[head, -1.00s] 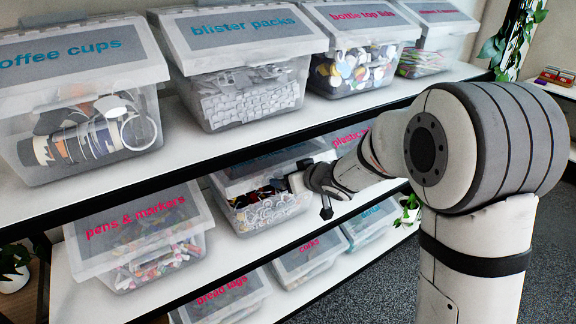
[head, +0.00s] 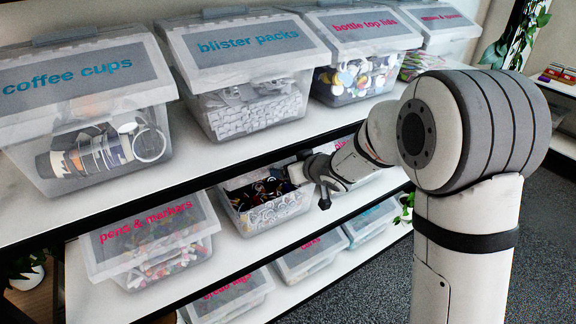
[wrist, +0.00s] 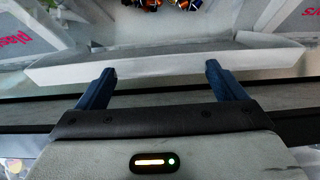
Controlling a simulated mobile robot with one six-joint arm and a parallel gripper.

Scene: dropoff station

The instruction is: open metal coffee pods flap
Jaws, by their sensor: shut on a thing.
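The metal coffee pods bin (head: 272,214) is a clear box on the middle shelf, right of the pens and markers bin; its label is hidden or unreadable. Its front opening shows dark and coloured contents. My gripper (head: 297,174) is at the bin's upper right front. In the wrist view, my gripper (wrist: 157,76) has its two blue fingers spread at a pale flap edge (wrist: 165,64) that runs across the picture. It is shut on that flap, though the contact itself is hard to see. Coloured contents show beyond it at the top.
The pens and markers bin (head: 150,245) stands close on the left, and a plastic-labelled bin is partly behind my arm. The upper shelf (head: 205,165) with coffee cups (head: 75,95) and blister packs (head: 245,75) bins overhangs the target. More bins stand below.

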